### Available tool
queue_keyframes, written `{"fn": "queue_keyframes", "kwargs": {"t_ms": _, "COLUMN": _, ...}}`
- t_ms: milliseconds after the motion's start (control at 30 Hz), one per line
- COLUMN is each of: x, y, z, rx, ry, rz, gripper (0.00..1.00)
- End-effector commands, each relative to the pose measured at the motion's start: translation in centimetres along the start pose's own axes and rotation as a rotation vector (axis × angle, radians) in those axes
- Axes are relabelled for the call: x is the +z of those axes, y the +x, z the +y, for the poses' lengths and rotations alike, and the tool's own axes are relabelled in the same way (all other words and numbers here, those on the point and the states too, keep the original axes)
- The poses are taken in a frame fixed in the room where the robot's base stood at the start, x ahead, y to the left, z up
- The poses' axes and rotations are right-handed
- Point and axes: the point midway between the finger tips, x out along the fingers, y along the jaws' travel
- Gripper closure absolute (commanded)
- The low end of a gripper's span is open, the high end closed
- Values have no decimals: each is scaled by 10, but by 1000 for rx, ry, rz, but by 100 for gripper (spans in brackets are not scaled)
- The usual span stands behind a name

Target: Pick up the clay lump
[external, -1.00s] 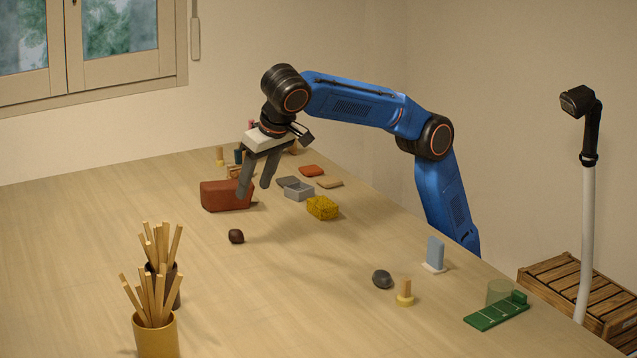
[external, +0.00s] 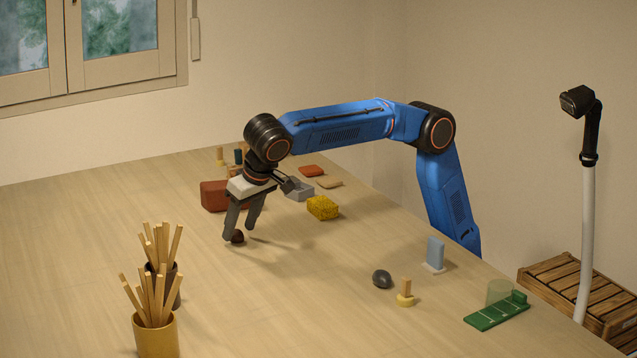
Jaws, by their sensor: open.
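The fingers partly hide the lump's upper part. I cannot tell whether either finger touches it.
A reddish-brown block (external: 212,195) stands close behind my gripper. Cups of wooden sticks (external: 157,336) stand in front. A dark grey lump (external: 382,279) lies front right. The table left of the gripper is clear.

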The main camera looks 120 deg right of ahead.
Motion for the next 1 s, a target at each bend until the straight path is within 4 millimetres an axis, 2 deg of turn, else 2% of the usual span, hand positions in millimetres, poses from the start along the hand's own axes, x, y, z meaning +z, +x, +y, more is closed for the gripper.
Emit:
{"fn": "queue_keyframes", "kwargs": {"t_ms": 167, "x": 0, "y": 16, "z": 1, "rx": 1, "ry": 0, "rz": 0, "gripper": 49}}
{"fn": "queue_keyframes", "kwargs": {"t_ms": 433, "x": 0, "y": 18, "z": 0, "rx": 0, "ry": 0, "rz": 0, "gripper": 49}}
{"fn": "queue_keyframes", "kwargs": {"t_ms": 600, "x": 0, "y": 18, "z": 0, "rx": 0, "ry": 0, "rz": 0, "gripper": 89}}
{"fn": "queue_keyframes", "kwargs": {"t_ms": 633, "x": 0, "y": 18, "z": 0, "rx": 0, "ry": 0, "rz": 0, "gripper": 93}}
{"fn": "queue_keyframes", "kwargs": {"t_ms": 1000, "x": -3, "y": 12, "z": 0, "rx": -2, "ry": 1, "rz": 0, "gripper": 94}}
